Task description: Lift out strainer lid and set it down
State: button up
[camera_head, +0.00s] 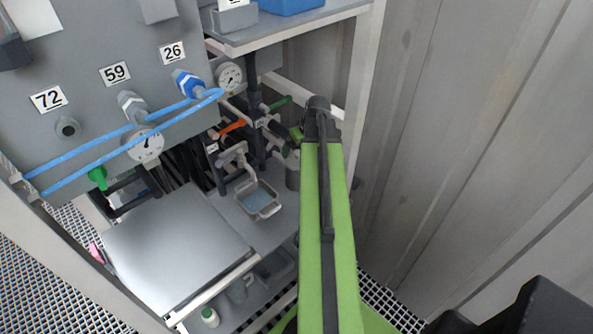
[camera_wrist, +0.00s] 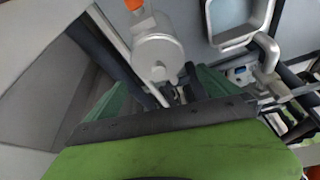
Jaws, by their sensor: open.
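A grey cylindrical vessel with a round, flat end face (camera_wrist: 158,57) is at the upper middle of the wrist view. I take this face to be the strainer lid; a small knob shows near its lower edge. In the head view a grey cylinder (camera_head: 292,172), probably the same vessel, is partly hidden behind my green arm. My gripper (camera_wrist: 163,84) shows in the wrist view as dark green parts either side, beyond a dark bar. It is open, with nothing seen held. The lid is just beyond it; I cannot tell whether they touch. In the head view my arm mostly hides the gripper.
A small grey basin (camera_head: 258,201) with bluish content stands left of my arm; its rim (camera_wrist: 238,42) shows in the wrist view. A flat grey worktop (camera_head: 175,250) lies bare further left. Pipes, an orange handle (camera_head: 232,126) and gauges crowd around. A corrugated wall (camera_head: 440,130) stands right.

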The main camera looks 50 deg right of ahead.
aim_at(297, 153)
jog(key=shift+w+f, duration=0.15)
jog(key=shift+f, duration=0.2)
jog(key=b+x, duration=0.5)
jog(key=shift+d+f, duration=0.15)
jog(key=shift+f, duration=0.05)
jog(key=shift+r, duration=0.2)
